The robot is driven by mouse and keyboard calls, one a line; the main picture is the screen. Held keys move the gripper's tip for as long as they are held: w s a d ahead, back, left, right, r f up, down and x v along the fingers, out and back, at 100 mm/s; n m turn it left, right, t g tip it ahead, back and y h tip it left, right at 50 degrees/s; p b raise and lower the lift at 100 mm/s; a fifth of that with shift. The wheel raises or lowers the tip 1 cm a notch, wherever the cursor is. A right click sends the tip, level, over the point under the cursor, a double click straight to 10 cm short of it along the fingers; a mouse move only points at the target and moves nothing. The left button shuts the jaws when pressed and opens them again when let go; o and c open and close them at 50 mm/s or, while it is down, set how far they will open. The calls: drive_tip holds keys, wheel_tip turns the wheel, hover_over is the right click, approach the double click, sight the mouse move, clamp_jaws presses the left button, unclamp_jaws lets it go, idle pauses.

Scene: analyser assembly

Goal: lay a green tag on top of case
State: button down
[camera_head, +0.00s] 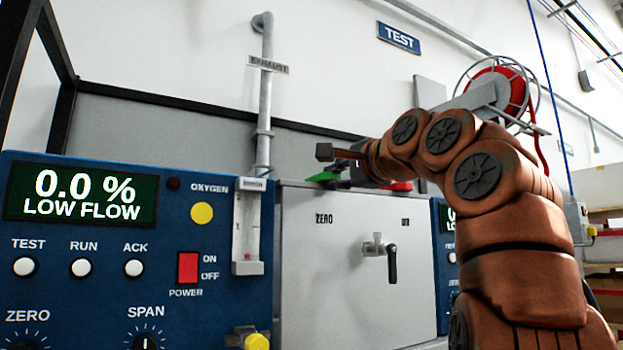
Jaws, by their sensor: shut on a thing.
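The case is a light grey box (335,260) with "ZERO" lettering and a black-handled valve on its front. A green tag (322,177) shows at the case's top edge, left of centre. My gripper (328,166) is over the top of the case and shut on the green tag. Its dark finger shows above the tag; the rest is partly hidden by the wrist and the low view. I cannot tell whether the tag touches the case top. A red piece (400,186) shows at the top edge further right, below my wrist.
A blue analyser panel (190,270) reading "0.0 % LOW FLOW" stands left of the case, with a flow tube (247,230) between them. A grey exhaust pipe (265,100) rises behind. A red hose reel (500,90) hangs on the back wall.

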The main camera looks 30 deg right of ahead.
drive_tip(key=shift+w+a, duration=0.1)
drive_tip(key=shift+w, duration=0.1)
drive_tip(key=shift+r, duration=0.15)
drive_tip(key=shift+s+r+p, duration=0.1)
drive_tip(key=shift+r+p, duration=0.15)
drive_tip(key=shift+p, duration=0.2)
drive_tip(key=shift+r+p, duration=0.15)
drive_tip(key=shift+p, duration=0.2)
drive_tip(key=s, duration=1.1)
drive_tip(key=shift+s+a, duration=0.4)
drive_tip(key=shift+a, duration=0.05)
idle(0.3)
idle(0.5)
